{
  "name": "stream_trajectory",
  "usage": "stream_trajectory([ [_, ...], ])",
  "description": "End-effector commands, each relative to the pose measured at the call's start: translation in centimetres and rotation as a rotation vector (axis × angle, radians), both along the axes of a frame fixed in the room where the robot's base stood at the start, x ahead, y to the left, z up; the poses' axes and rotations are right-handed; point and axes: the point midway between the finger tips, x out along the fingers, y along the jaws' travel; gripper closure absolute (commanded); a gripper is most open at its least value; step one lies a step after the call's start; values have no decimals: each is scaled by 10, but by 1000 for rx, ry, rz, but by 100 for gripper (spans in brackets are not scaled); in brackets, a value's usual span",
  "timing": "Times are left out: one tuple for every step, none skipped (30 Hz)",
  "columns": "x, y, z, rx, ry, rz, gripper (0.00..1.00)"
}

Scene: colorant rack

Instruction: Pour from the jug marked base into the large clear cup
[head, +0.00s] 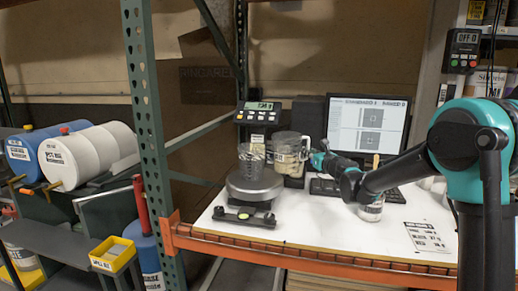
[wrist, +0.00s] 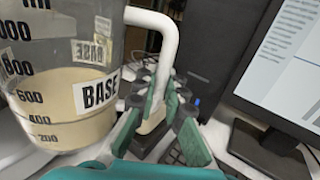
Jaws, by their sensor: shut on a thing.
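The jug marked base (head: 287,150) is a clear jug with a pale handle, just right of the scale in the head view. In the wrist view the jug (wrist: 65,85) fills the left side, with a BASE label, printed volume marks and cream liquid in its lower part. It looks roughly upright. My gripper (head: 318,159) reaches in from the right; in the wrist view its teal fingers (wrist: 158,103) are shut on the white handle (wrist: 165,45). The large clear cup (head: 251,161) stands on the scale, close left of the jug. Its contents are too small to tell.
The scale's round plate (head: 254,187) sits on the white bench (head: 300,226), its display (head: 258,112) behind. A small can (head: 371,208) and a printed sheet (head: 426,237) are at the front right.

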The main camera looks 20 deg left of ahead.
Motion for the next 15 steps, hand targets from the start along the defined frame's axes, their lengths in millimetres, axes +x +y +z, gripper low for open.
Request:
stream_trajectory([
  [0, 0, 1, 6, 6, 0, 100],
  [0, 0, 2, 9, 8, 0, 100],
  [0, 0, 5, 11, 11, 0, 100],
  [0, 0, 8, 11, 11, 0, 100],
  [0, 0, 11, 11, 11, 0, 100],
  [0, 0, 15, 11, 11, 0, 100],
  [0, 0, 18, 11, 11, 0, 100],
  [0, 0, 21, 11, 11, 0, 100],
  [0, 0, 26, 11, 11, 0, 100],
  [0, 0, 29, 11, 11, 0, 100],
  [0, 0, 32, 11, 11, 0, 100],
  [0, 0, 36, 11, 11, -1, 100],
  [0, 0, 38, 11, 11, -1, 100],
  [0, 0, 41, 11, 11, -1, 100],
  [0, 0, 44, 11, 11, -1, 100],
])
